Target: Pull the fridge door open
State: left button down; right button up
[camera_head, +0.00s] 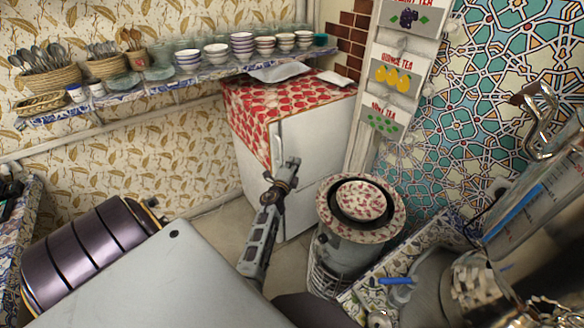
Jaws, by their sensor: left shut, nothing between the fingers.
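The white fridge (318,140) stands in the middle of the camera_head view, with a red-and-white patterned cloth (262,112) over its top and hanging down one side. Its door looks closed. A slim upright handle (275,140) shows near the door's left edge. My left gripper (291,163) is in front of the fridge door, just below and right of the handle. It is shut and empty. I cannot tell whether its tips touch the door. The gripper and forearm hide part of the lower door. My right gripper is not in view.
A round stove-like stand (340,250) with a patterned top is close to the fridge's right front. A shelf (160,84) of bowls and baskets runs along the back wall. Shiny metalware crowds the right side. Some bare floor (222,230) shows left of the forearm.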

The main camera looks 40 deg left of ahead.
pick_arm(q)
jog(key=shift+w+a, duration=0.2)
jog(key=shift+a, duration=1.95)
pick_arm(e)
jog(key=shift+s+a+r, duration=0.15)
